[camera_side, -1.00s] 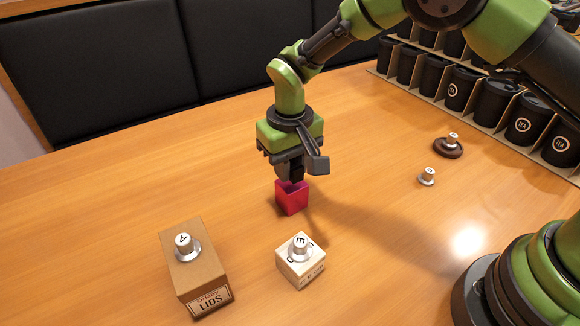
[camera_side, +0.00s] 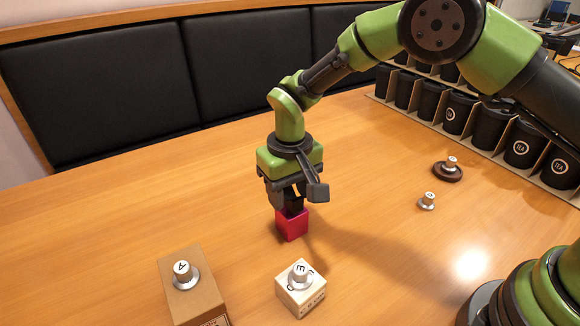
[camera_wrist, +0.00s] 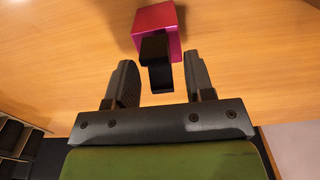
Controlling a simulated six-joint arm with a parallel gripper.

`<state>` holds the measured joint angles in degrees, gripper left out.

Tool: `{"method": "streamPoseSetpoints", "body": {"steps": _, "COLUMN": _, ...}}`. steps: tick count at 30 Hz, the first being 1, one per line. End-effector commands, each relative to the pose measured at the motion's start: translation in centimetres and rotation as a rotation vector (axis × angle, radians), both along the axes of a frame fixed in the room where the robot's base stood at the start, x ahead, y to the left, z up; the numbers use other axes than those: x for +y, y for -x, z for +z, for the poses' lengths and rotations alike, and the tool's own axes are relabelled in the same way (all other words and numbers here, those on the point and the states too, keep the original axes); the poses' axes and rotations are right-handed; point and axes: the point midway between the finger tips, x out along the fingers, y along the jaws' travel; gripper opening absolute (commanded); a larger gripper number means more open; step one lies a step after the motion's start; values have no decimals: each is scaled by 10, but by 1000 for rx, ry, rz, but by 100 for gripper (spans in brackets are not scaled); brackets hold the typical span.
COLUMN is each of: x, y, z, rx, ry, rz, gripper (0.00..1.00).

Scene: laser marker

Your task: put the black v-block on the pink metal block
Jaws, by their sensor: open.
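The pink metal block (camera_side: 292,226) stands on the table below my gripper (camera_side: 288,197) in the side view. It also shows at the top of the wrist view (camera_wrist: 158,18). The black v-block (camera_wrist: 155,48) shows against the pink block in the wrist view, between my two fingers. In the side view the v-block (camera_side: 296,203) is a dark shape at the top of the pink block, partly hidden by my fingers. My gripper is open, with gaps on both sides of the v-block in the wrist view. The exact contact between the blocks is hard to see.
A cardboard box (camera_side: 190,298) with a knob marked A stands front left. A pale block (camera_side: 302,294) with a knob marked E stands in front of the pink block. A small knob (camera_side: 428,201) and a dark round base (camera_side: 447,174) are right. Black canisters (camera_side: 489,123) line the back right.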

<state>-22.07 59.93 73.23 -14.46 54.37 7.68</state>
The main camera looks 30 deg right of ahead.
Motion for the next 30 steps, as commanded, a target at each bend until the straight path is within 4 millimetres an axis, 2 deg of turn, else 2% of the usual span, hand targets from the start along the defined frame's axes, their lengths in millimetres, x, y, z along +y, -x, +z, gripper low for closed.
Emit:
{"method": "streamPoseSetpoints", "body": {"steps": 12, "x": 0, "y": 0, "z": 88, "rx": -4, "ry": -1, "rz": -1, "gripper": 49}}
{"method": "streamPoseSetpoints", "body": {"steps": 18, "x": 0, "y": 0, "z": 109, "rx": 0, "ry": 1, "rz": 0, "gripper": 49}}
{"method": "streamPoseSetpoints", "body": {"steps": 26, "x": -1, "y": 1, "z": 114, "rx": 0, "ry": 0, "rz": -2, "gripper": 49}}
{"method": "streamPoseSetpoints", "body": {"steps": 30, "x": -12, "y": 7, "z": 138, "rx": -34, "ry": -26, "rz": -22, "gripper": 49}}
